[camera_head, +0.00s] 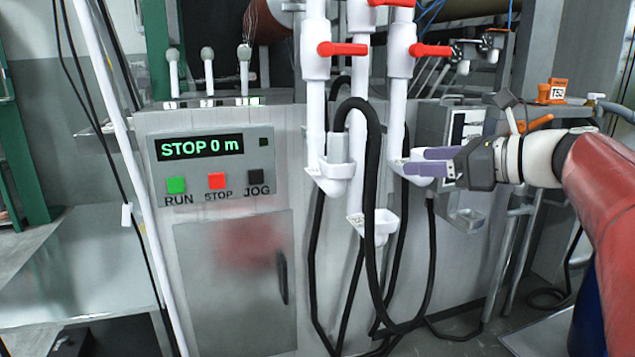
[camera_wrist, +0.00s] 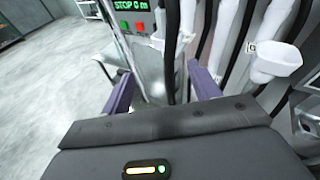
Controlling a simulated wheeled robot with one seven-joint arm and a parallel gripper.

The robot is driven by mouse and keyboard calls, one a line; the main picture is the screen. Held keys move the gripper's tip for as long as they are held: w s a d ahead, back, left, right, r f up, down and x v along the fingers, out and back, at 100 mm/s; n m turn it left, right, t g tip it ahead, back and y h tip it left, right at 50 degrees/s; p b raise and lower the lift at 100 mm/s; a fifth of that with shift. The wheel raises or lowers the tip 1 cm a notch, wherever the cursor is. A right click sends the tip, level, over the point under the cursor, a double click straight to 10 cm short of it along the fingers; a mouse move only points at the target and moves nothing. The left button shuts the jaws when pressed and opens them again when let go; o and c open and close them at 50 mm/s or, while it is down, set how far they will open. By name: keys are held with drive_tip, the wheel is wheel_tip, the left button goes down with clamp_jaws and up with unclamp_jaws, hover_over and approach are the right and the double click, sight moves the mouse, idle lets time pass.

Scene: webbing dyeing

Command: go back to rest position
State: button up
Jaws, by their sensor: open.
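My gripper (camera_head: 432,162) is at the right of the head view, in front of the white pipes, with its purple fingers pointing left. It is open and nothing shows between the fingers. In the wrist view, my gripper (camera_wrist: 163,92) has its two purple fingers spread apart, with a black hose and the machine front beyond them. In the head view, the fingers overlap the white cup-shaped holder (camera_head: 412,166) under the right pipe. I cannot tell whether they touch it.
A control panel (camera_head: 205,148) reads STOP 0 m, above green, red and black buttons. White pipes with red valve handles (camera_head: 343,49) and looping black hoses (camera_head: 371,200) stand close to my gripper. An orange T52 device (camera_head: 552,92) stands behind my arm. Open floor (camera_wrist: 50,80) lies left in the wrist view.

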drive_tip(key=s+a+f+n+g+h, duration=0.2)
drive_tip(key=s+a+f+n, duration=0.1)
drive_tip(key=s+f+n, duration=0.3)
drive_tip(key=s+a+f+n+g+h, duration=0.25)
drive_tip(key=s+f+n, duration=0.2)
drive_tip(key=f, duration=0.35)
drive_tip(key=s+d+f+n+h, duration=0.2)
drive_tip(key=s+f+n+h, duration=0.5)
drive_tip(key=s+f+n, duration=0.6)
drive_tip(key=shift+d+f+n, duration=0.2)
drive_tip(key=shift+f+n, duration=0.1)
drive_tip(key=shift+n, duration=0.55)
